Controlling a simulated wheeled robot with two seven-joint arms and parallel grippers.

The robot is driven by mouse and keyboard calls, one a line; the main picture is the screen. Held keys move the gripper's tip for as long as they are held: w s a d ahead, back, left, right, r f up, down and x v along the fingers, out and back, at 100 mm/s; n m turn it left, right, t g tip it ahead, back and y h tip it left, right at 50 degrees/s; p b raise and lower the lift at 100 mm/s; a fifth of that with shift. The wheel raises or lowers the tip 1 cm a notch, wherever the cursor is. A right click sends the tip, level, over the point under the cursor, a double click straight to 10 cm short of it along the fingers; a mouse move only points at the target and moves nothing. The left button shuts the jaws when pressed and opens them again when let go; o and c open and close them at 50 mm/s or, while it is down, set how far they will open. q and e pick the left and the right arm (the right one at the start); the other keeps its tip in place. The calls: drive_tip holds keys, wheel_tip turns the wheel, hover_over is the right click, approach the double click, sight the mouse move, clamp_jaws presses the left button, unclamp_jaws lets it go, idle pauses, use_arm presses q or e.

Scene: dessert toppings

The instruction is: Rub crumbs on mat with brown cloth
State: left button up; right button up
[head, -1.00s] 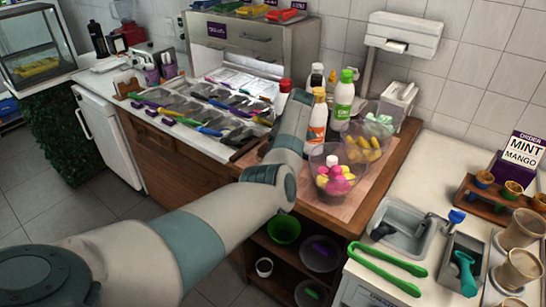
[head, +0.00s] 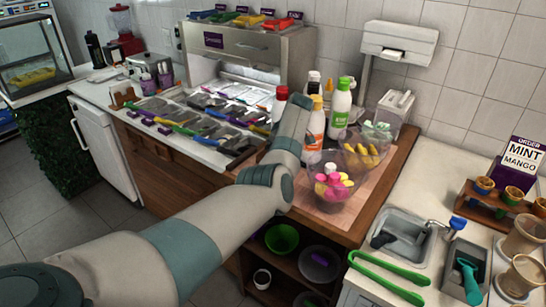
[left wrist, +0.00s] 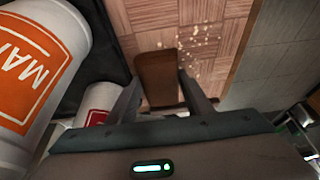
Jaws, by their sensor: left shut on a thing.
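In the left wrist view my left gripper (left wrist: 158,103) is shut on the brown cloth (left wrist: 156,75), a dark brown folded piece between its fingers. The cloth is over the checkered brown mat (left wrist: 145,20); I cannot tell whether it touches it. Pale crumbs (left wrist: 200,45) lie scattered on the mat to the right of the cloth. In the head view the mat (head: 372,188) shows as a pinkish area on the wooden counter. My left arm reaches over the counter there and the gripper itself is hidden. My right gripper is not in view.
A bottle with an orange label (left wrist: 30,70) stands close left of my left gripper. In the head view, clear bowls with colored pieces (head: 331,190) and yellow pieces (head: 365,158) and several bottles (head: 340,108) crowd the mat. A topping station (head: 245,55) stands behind.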

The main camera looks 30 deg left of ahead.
use_arm(q)
drive_tip(key=r, duration=0.1)
drive_tip(key=w+r+p, duration=0.1)
drive_tip(key=r, duration=0.1)
drive_tip(key=shift+a, duration=0.15)
drive_tip(key=p+v, duration=0.2)
drive_tip(key=v, duration=0.1)
drive_tip(key=shift+a, duration=0.15)
drive_tip(key=shift+a+r+p, duration=0.1)
drive_tip(key=shift+a+p, duration=0.1)
drive_tip(key=shift+p, duration=0.2)
drive_tip(key=shift+s, duration=0.1)
drive_tip(key=shift+s+r+p, duration=0.1)
drive_tip(key=shift+r+p, duration=1.2)
drive_tip(key=shift+r, duration=0.2)
drive_tip(key=shift+f, duration=0.15)
